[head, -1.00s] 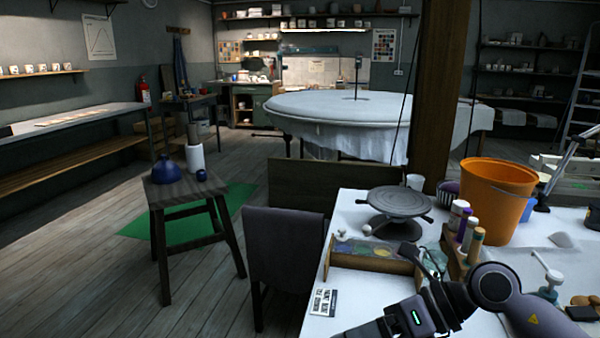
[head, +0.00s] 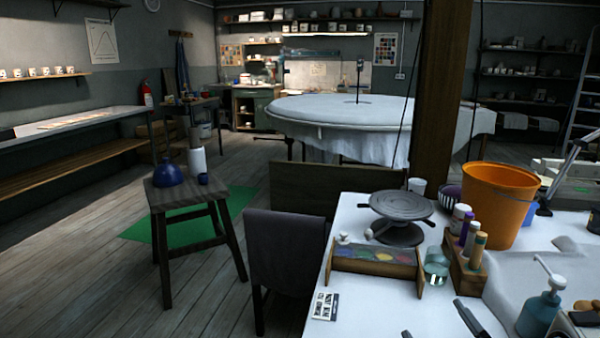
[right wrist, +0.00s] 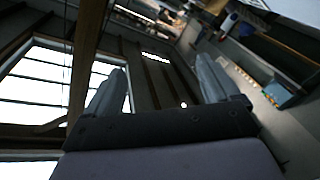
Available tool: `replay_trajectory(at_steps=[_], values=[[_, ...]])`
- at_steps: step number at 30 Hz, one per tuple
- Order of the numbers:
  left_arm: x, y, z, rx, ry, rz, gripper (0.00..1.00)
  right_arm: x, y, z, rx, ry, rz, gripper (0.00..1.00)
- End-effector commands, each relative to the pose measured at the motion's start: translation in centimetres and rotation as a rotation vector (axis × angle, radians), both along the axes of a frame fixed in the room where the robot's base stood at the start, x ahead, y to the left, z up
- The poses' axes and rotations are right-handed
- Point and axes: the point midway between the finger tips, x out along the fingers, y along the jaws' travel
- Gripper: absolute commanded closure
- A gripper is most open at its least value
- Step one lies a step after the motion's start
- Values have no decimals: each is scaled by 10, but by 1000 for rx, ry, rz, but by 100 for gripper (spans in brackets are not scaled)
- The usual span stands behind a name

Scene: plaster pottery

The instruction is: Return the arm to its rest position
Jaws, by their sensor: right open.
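My right gripper (head: 438,328) shows only by its dark fingertips at the bottom edge of the head view, in front of the white worktable (head: 350,215). In the right wrist view my right gripper (right wrist: 162,68) is open, its two grey fingers apart with nothing between them. It points up toward the room, with a bright window at left in that view. The rest of the right arm is outside the head view. My left gripper is not in view.
On the worktable stand a banding wheel (head: 400,207), a wooden palette box (head: 375,262), a glass jar (head: 436,265), a bottle rack (head: 466,262), an orange bucket (head: 497,205) and a teal pump bottle (head: 540,312). A stool (head: 172,197) with blue pottery stands at left.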

Motion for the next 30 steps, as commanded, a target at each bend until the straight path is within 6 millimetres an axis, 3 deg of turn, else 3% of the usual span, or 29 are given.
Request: replay_trajectory(at_steps=[3,9,15,23,30], values=[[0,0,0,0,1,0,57,-30,-19,-53,123,260,-109,11],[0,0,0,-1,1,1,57,-96,-32,-122,268,650,-234,11],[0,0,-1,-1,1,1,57,-155,-30,-158,347,929,-296,11],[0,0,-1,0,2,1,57,-226,-22,-181,414,1227,-337,11],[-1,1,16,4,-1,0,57,-200,-16,-184,436,1113,-284,11]])
